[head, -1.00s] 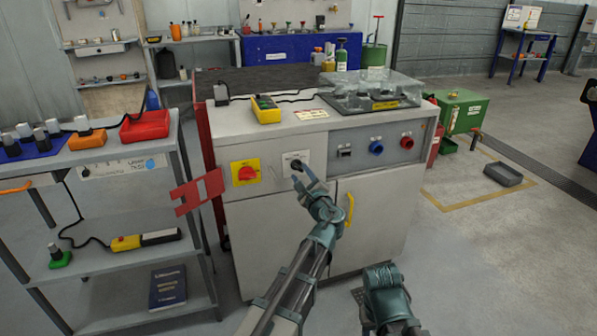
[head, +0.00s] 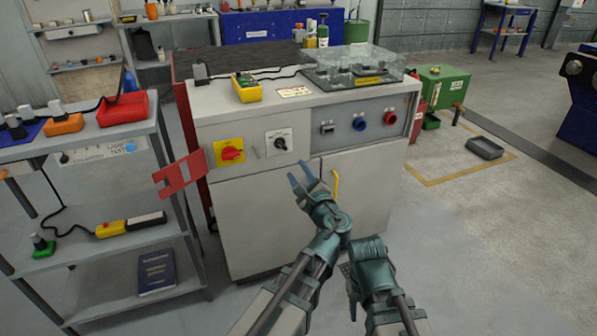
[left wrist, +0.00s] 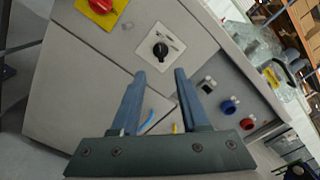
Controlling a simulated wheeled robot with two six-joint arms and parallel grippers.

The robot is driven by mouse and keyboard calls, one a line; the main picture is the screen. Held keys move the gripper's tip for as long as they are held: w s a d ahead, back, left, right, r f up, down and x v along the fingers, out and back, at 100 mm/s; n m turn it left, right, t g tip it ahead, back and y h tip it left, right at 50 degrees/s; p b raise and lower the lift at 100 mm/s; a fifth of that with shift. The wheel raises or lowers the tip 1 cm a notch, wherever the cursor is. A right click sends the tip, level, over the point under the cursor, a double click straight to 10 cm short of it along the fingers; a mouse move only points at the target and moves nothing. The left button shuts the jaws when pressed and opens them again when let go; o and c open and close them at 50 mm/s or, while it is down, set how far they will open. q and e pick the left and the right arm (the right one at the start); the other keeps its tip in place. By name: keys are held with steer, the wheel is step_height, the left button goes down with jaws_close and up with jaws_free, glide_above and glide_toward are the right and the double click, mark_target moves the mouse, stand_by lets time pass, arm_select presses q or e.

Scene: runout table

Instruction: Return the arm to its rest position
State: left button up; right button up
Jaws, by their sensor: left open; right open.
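My left gripper (head: 304,176) is open and empty in front of the grey cabinet (head: 265,205). It is below and to the right of the black rotary knob (head: 281,144) on its white plate, apart from it. In the left wrist view, the two blue-grey fingers (left wrist: 158,85) are spread with nothing between them, and the knob (left wrist: 160,50) shows beyond their tips. My right gripper (head: 353,300) hangs low in front of the cabinet, pointing down; its fingers are small and partly hidden by its own arm.
A red switch on a yellow plate (head: 230,151) is left of the knob. A red bracket (head: 181,175) sticks out at the cabinet's left side, near a grey shelf (head: 100,283). A yellow door handle (head: 336,185) is close behind my left gripper. Open floor (head: 480,260) lies to the right.

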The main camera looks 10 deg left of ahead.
arm_select(q)
steer(key=s+a+f+n+g+h, duration=0.2)
steer(key=s+a+f+n+g, duration=0.25)
steer(key=f+n, duration=0.35)
steer(key=s+a+f+n+g+h, duration=0.25)
steer(key=s+f+n+g, duration=0.35)
steer(key=f, duration=0.3)
steer(key=s+d+f+n+g+h, duration=0.1)
steer(key=s+d+f+g+h, duration=0.1)
steer(key=s+d, duration=0.55)
steer(key=s+d+f+n+g+h, duration=0.1)
steer(key=s+d+f+g+h, duration=0.15)
steer(key=s+d, duration=0.5)
step_height(320, 180, up, 34)
steer(key=w+d+p, duration=0.1)
steer(key=w+p, duration=0.1)
steer(key=p, duration=3.2)
steer(key=shift+d, duration=0.15)
